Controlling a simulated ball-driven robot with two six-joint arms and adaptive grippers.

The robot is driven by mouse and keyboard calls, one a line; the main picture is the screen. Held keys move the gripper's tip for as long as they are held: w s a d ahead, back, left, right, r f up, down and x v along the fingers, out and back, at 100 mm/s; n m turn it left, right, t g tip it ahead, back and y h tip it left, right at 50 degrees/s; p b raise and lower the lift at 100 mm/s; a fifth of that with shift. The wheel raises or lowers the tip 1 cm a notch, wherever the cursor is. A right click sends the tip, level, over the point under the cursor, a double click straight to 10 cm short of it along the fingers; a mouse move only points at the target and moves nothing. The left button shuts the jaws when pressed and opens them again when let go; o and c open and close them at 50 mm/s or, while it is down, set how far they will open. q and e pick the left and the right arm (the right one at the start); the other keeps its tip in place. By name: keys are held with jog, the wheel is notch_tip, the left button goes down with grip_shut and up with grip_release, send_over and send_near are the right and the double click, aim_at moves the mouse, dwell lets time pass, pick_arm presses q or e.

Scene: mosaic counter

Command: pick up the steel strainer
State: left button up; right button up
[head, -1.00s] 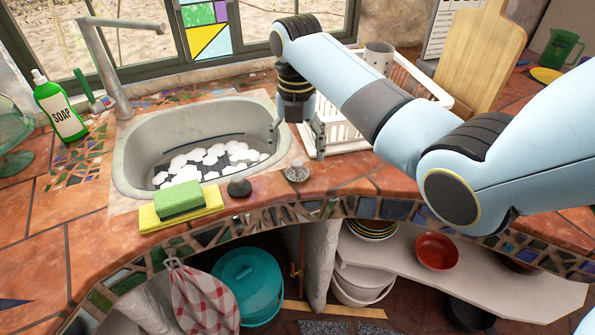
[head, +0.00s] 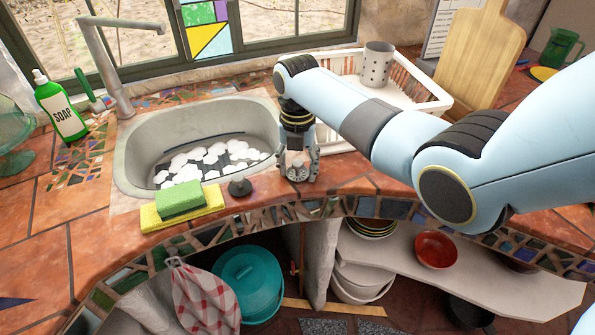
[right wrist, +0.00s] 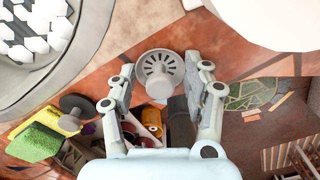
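The steel strainer (head: 298,173) is a small round slotted metal piece on the tiled counter, just right of the sink's front rim. In the right wrist view the strainer (right wrist: 160,72) shows its slotted face and centre knob between my fingertips. My right gripper (head: 298,168) points down over it, with one finger on each side. In the right wrist view my right gripper (right wrist: 160,66) is open, its fingers spread a little wider than the strainer. I cannot tell whether a finger touches it. My left gripper is not in view.
A dark sink plug (head: 240,187) sits just left of the strainer. A green sponge (head: 180,201) lies on a yellow cloth (head: 212,196) further left. A white dish rack (head: 436,97) stands behind my right arm. The counter's front edge is close.

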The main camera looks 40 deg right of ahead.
jog(key=c, duration=0.6)
jog(key=shift+r, duration=0.1)
